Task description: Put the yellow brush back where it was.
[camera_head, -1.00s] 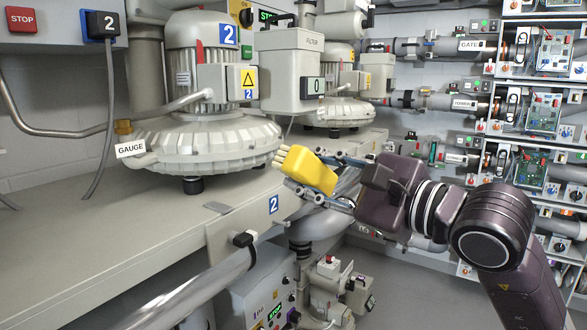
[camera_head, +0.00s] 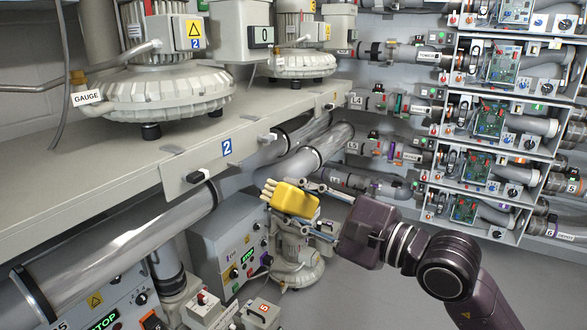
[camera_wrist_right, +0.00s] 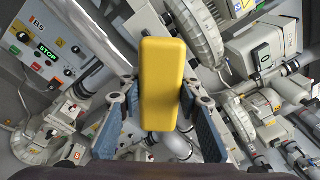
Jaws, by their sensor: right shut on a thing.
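The yellow brush (camera_head: 293,201) is held in my right gripper (camera_head: 312,208), in mid-air in front of the shelf edge. Its pale bristles (camera_head: 268,188) point to the left in the head view. In the right wrist view the yellow brush (camera_wrist_right: 161,85) stands lengthwise between the two blue-padded fingers of my right gripper (camera_wrist_right: 160,108), which are shut on its sides. The bristles are hidden in that view. My left gripper is not in view.
A long shelf (camera_head: 110,170) with blowers (camera_head: 155,92) runs along the left. Clear pipes (camera_head: 130,240) pass below its edge. A control box (camera_head: 232,245) and a small blower (camera_head: 297,258) stand low behind the brush. Racks (camera_head: 490,130) fill the right. Grey floor (camera_head: 375,285) is open below my arm.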

